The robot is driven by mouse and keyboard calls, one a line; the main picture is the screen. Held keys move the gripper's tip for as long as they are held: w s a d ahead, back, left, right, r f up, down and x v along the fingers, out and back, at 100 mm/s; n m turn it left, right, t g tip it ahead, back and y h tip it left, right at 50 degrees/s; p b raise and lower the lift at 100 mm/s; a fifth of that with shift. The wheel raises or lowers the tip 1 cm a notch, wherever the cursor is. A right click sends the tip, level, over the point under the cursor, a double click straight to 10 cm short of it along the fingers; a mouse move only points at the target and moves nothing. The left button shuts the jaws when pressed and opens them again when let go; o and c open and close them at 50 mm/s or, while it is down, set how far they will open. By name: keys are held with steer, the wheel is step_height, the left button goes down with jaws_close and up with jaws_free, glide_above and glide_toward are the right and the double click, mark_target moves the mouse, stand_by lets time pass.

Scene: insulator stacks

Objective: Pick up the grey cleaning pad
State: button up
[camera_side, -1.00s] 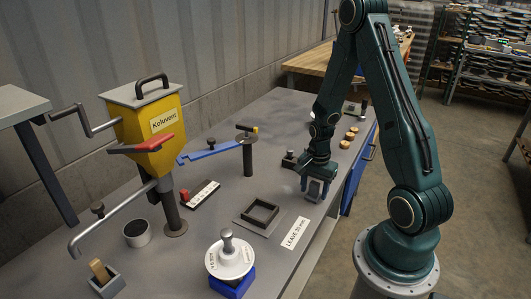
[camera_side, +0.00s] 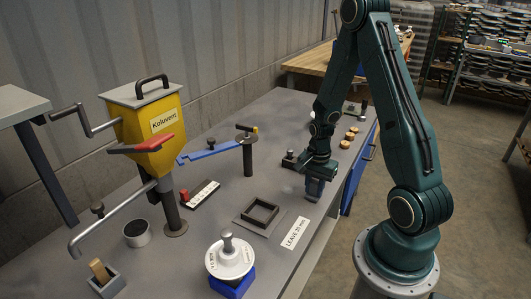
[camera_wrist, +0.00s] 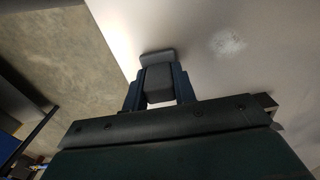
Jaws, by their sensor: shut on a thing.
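My gripper (camera_side: 315,187) is low over the right edge of the grey bench, pointing down. In the wrist view its two blue-grey fingers (camera_wrist: 160,85) are closed on both sides of the grey cleaning pad (camera_wrist: 158,56). The pad is a small grey block with a wider, flat end beyond the fingertips. In the side view the pad is mostly hidden by the fingers, and I cannot tell whether it touches the bench.
A square dark frame (camera_side: 245,217) on a plate and a white label card (camera_side: 295,233) lie left of my gripper. A pale smudge (camera_wrist: 228,43) marks the bench near the pad.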

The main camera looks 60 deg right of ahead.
mark_target(315, 181)
step_height(315, 181, up, 20)
steer(key=shift+f, duration=0.2)
stand_by(0.5)
stand_by(0.4)
steer(key=o, duration=0.5)
steer(key=c, duration=0.4)
steer(key=w+d+f, duration=0.1)
steer(key=w+f, duration=0.2)
steer(key=f, duration=0.1)
steer(key=w+d+f, duration=0.1)
steer(key=w+f, duration=0.2)
steer(key=f, duration=0.1)
steer(key=w+d+f, duration=0.1)
steer(key=w+f, duration=0.2)
steer(key=f, duration=0.1)
steer(key=shift+w, duration=0.15)
